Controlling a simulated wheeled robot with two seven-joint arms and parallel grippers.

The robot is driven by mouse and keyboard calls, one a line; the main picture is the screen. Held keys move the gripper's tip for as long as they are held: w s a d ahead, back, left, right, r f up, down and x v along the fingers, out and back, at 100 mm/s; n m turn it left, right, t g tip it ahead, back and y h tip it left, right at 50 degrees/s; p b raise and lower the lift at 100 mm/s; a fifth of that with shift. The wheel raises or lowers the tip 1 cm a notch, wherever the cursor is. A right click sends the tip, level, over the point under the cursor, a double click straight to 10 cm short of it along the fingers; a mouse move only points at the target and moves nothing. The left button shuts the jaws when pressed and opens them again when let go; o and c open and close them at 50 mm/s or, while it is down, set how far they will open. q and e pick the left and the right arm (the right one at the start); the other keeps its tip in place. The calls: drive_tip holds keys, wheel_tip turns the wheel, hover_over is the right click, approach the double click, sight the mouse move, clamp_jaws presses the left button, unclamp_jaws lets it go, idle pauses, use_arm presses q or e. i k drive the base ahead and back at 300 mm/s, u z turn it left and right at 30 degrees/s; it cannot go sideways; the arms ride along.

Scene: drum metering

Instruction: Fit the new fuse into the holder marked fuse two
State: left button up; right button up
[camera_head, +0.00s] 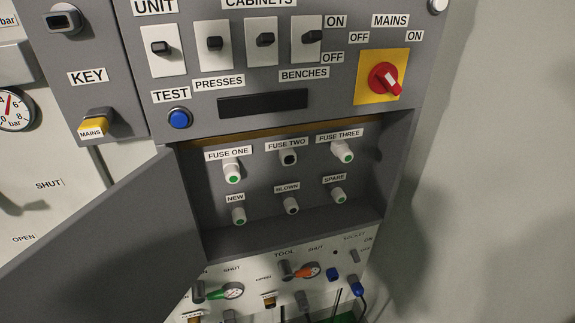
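The holder marked fuse two (289,157) is in the upper row of an open recess in the grey panel. Neither of my grippers shows in the head view.
The recess's grey door (110,240) stands open to the left. Switches and a red mains knob (385,78) are above; valves, including a green-handled one (225,291), are below.

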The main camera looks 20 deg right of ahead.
sight(238, 217)
drive_tip(key=k, duration=1.35)
drive_tip(key=u, duration=0.6)
drive_tip(key=i, duration=1.4)
drive_tip(key=z, duration=0.6)
